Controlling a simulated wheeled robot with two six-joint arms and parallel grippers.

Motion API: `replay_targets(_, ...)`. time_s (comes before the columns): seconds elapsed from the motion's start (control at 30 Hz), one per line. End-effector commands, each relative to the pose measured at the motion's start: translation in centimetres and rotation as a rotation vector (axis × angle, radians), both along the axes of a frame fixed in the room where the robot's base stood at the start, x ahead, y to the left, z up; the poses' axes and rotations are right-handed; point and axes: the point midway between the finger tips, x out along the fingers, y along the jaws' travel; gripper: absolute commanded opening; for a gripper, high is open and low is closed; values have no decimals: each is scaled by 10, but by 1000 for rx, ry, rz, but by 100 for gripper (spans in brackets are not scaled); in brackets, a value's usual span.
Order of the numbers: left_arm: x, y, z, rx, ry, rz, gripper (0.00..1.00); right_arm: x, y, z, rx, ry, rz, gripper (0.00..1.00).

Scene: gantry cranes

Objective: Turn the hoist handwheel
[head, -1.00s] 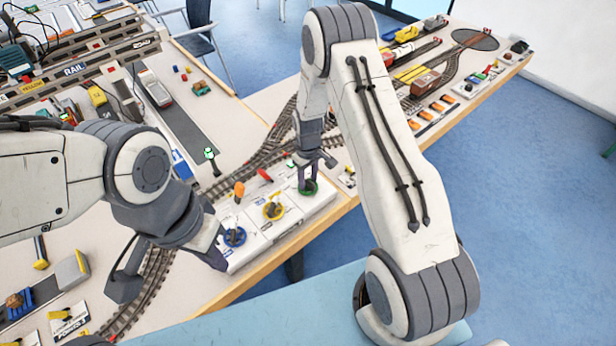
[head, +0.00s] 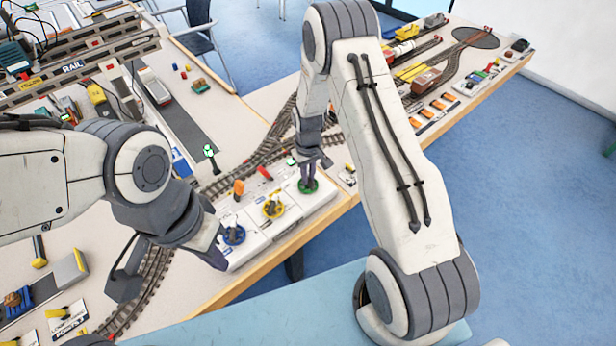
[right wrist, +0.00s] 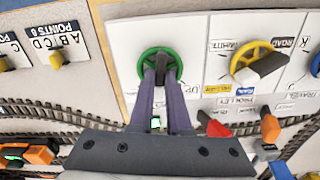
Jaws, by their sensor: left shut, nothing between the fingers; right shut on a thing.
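The control panel at the table's front edge carries a green handwheel (head: 308,187), a yellow one (head: 274,208) and a blue one (head: 234,235). My right gripper (head: 307,180) points down at the green wheel and is shut on its dark grip. The right wrist view shows the green wheel (right wrist: 146,66) with the two fingers (right wrist: 162,77) against the dark grip at its right side; the fingers hide part of the rim. My left gripper (head: 216,258) is shut and empty, left of and in front of the blue wheel.
Red and orange levers (head: 238,188) stand behind the wheels. Model railway track (head: 150,285) curves behind and left of the panel. A gantry marked RAIL (head: 75,69) is at the back left.

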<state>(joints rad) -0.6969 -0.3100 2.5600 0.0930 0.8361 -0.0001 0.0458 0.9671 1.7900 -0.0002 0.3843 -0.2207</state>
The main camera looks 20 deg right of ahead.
Motion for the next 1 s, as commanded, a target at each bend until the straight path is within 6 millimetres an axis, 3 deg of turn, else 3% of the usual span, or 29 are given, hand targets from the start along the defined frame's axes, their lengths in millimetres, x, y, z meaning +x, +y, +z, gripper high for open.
replay_targets(0.6,0,0,-16,0,0,0,0,0,1,0,0,0,-502,0)
replay_targets(1.0,0,0,-19,0,0,0,0,0,1,0,0,2,-646,0)
